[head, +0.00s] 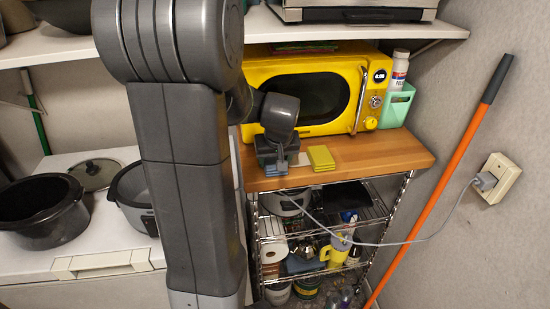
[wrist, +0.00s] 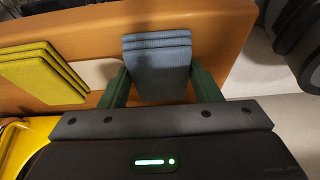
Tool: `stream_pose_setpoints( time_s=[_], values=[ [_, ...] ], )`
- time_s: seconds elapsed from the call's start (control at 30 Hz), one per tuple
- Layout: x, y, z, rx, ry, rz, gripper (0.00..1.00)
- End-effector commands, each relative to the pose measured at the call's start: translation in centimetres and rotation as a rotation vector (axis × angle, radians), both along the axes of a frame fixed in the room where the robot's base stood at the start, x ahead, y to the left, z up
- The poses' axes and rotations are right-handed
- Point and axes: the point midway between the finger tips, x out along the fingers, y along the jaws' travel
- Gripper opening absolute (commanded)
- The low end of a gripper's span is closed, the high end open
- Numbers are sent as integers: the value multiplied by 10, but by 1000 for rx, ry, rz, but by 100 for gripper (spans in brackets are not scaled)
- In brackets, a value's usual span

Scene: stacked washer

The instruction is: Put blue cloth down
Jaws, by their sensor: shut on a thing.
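My gripper (wrist: 158,88) is shut on the blue cloth (wrist: 158,62), a folded stack of layers, in the wrist view. One green finger is on each side of it. In the head view the blue cloth (head: 276,170) shows just below my gripper (head: 277,162), at the left part of the wooden top (head: 375,154) of the wire cart. The cloth is over or on the wood near its front edge; I cannot tell whether it touches. A yellow folded cloth (head: 321,158) lies just to the right on the wood.
A yellow microwave (head: 310,98) stands behind the cloths, with a green holder (head: 397,106) and bottle beside it. The wooden top is bare to the right of the yellow cloth. A white cord and an orange pole (head: 440,188) are at the right.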

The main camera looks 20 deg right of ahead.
Motion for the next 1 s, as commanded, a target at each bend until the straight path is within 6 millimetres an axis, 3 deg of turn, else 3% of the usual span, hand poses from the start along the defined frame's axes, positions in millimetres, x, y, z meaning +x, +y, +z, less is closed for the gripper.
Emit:
stream_pose_setpoints(
  time_s=[0.27,0.3,0.4,0.77,1.0],
  values=[
    [0,0,-3,0,-1,0,39],
    [0,0,-4,0,-1,0,59],
    [0,0,-2,0,-1,0,79],
    [0,0,1,0,-1,0,79],
    [-11,2,29,-3,-5,-2,79]
  ],
)
